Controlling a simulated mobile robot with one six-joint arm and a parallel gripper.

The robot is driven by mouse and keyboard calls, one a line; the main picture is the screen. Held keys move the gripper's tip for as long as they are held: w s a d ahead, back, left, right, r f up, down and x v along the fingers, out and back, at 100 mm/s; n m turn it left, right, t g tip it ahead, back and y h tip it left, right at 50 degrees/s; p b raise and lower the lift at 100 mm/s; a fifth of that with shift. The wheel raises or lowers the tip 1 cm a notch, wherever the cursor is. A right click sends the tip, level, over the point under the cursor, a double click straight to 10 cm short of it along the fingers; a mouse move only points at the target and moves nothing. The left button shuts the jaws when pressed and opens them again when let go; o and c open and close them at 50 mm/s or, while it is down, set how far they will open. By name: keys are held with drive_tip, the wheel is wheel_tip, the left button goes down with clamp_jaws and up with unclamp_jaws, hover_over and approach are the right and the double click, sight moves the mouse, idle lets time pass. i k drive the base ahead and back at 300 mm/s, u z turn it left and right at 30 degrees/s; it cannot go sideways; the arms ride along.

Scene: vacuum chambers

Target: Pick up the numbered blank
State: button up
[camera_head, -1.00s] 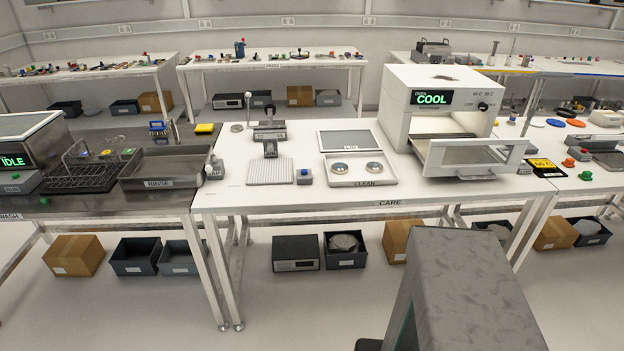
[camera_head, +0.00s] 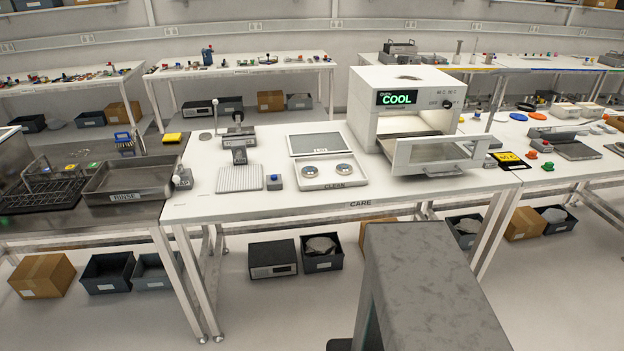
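I cannot make out a numbered blank; any number marking is too small to read from here. On the CARE table (camera_head: 290,207), a white CLEAN tray (camera_head: 357,179) holds two round silver discs, the left disc (camera_head: 312,171) and the right disc (camera_head: 343,169). A white oven-like box (camera_head: 385,85) with a green COOL display stands to the right, its front door (camera_head: 440,150) folded open. My gripper is not in view. A grey part of my own body fills the lower middle.
A ribbed white plate (camera_head: 240,178) and a small blue-topped block (camera_head: 274,181) sit left of the tray. The RINSE basin (camera_head: 127,178) is further left. Bins (camera_head: 107,271) and boxes stand under the tables. Floor in front is clear.

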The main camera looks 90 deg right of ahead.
sight(310, 174)
drive_tip(key=k, duration=2.65)
drive_tip(key=z, duration=0.55)
drive_tip(key=i, duration=0.85)
